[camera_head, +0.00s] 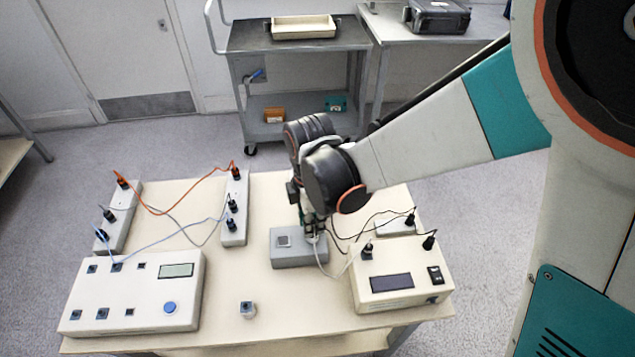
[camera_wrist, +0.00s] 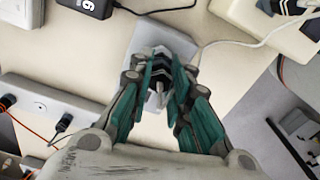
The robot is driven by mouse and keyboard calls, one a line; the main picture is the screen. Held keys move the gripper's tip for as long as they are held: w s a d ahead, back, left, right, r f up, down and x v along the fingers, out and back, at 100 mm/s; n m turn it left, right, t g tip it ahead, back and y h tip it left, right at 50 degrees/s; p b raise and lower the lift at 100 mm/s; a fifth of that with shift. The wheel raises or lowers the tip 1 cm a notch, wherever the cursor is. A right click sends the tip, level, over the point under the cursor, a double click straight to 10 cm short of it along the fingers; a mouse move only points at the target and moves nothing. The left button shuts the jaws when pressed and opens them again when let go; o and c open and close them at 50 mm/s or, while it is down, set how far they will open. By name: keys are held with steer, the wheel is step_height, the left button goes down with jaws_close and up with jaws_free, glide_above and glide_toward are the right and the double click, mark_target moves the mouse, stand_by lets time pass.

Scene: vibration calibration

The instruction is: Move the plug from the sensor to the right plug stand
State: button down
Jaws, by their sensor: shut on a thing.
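The sensor is a grey box (camera_head: 290,260) with a small square on top, near the middle of the table. My gripper (camera_head: 313,232) is over its right side, pointing down. In the wrist view my gripper (camera_wrist: 160,85) is shut on the plug, a dark piece (camera_wrist: 158,62) between the teal fingers, mostly hidden by them. The pale sensor box (camera_wrist: 147,38) lies beneath it. I cannot tell whether the plug touches the sensor. A long white plug strip (camera_head: 234,235) stands left of the sensor, and a smaller white plug block (camera_head: 392,227) stands to its right.
Another plug strip (camera_head: 112,228) is at the far left, with orange and blue cables across to the nearer strip. A control box (camera_head: 135,295) is front left and a display box (camera_head: 400,285) front right. Loose cables run beside my gripper.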

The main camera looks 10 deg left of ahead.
steer(key=shift+r+p, duration=0.5)
steer(key=shift+r, duration=0.35)
stand_by(0.9)
steer(key=shift+r+p, duration=1.15)
steer(key=shift+r, duration=0.5)
steer(key=b, duration=0.4)
glide_above(236, 194)
step_height(236, 194, down, 6)
steer(key=shift+a+f, duration=0.1)
steer(key=shift+f, duration=0.6)
steer(key=shift+f+b, duration=0.45)
steer(key=shift+f, duration=0.5)
steer(key=shift+f, duration=0.65)
stand_by(0.5)
